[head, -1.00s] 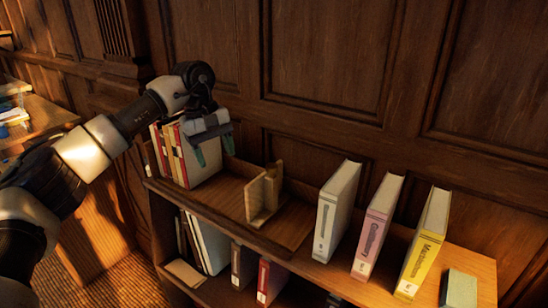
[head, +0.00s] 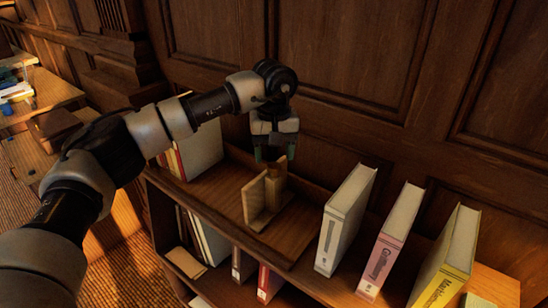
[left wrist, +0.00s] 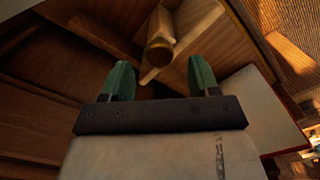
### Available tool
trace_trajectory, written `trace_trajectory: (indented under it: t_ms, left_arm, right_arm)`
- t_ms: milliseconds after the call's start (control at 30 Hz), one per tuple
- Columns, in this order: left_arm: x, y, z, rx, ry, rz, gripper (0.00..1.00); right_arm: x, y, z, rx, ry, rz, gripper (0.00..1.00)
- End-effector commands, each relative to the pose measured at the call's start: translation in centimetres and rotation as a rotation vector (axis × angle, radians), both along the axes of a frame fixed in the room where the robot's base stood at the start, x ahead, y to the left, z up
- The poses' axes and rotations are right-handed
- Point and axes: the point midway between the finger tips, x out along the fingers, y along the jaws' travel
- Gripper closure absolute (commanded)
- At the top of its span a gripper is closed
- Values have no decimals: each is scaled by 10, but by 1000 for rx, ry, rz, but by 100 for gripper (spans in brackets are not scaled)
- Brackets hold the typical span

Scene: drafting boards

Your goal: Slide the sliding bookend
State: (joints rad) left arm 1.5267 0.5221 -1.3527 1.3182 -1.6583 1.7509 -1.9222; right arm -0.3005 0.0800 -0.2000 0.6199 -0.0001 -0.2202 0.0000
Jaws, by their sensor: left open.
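The wooden sliding bookend (head: 261,197) stands upright on the shelf top, in a shallow wooden tray. It has an upright plate and a post-like handle behind it. My left gripper (head: 274,156) is just above and behind the bookend, pointing down. In the left wrist view, the green fingertips (left wrist: 160,78) are apart, and the bookend's round-ended post (left wrist: 160,50) shows ahead of and between them. I cannot tell whether the fingers touch it. My right gripper is not in view.
Books (head: 200,150) stand at the left end of the tray. A white book (head: 344,220), a pink book (head: 390,240) and a yellow book (head: 446,262) stand to the right. A panelled wall (head: 350,50) is close behind. More books fill the lower shelf.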

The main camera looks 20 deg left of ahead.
Motion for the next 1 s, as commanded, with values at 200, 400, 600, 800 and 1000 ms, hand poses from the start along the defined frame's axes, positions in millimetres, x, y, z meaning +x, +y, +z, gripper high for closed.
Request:
trace_trajectory:
  t_ms: [200, 400, 600, 800, 1000]
  left_arm:
    - [0, 1, -25, 0, 1, 2, 39]
    - [0, 1, -32, 0, 0, 1, 39]
    - [0, 0, -32, 0, 0, 2, 44]
    - [0, 0, -31, 0, 0, 2, 74]
    - [0, 0, -31, 0, 0, 1, 100]
  right_arm:
    - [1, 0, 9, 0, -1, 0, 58]
    - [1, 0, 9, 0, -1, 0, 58]
    - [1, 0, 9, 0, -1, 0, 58]
    - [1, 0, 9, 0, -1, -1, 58]
    - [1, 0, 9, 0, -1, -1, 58]
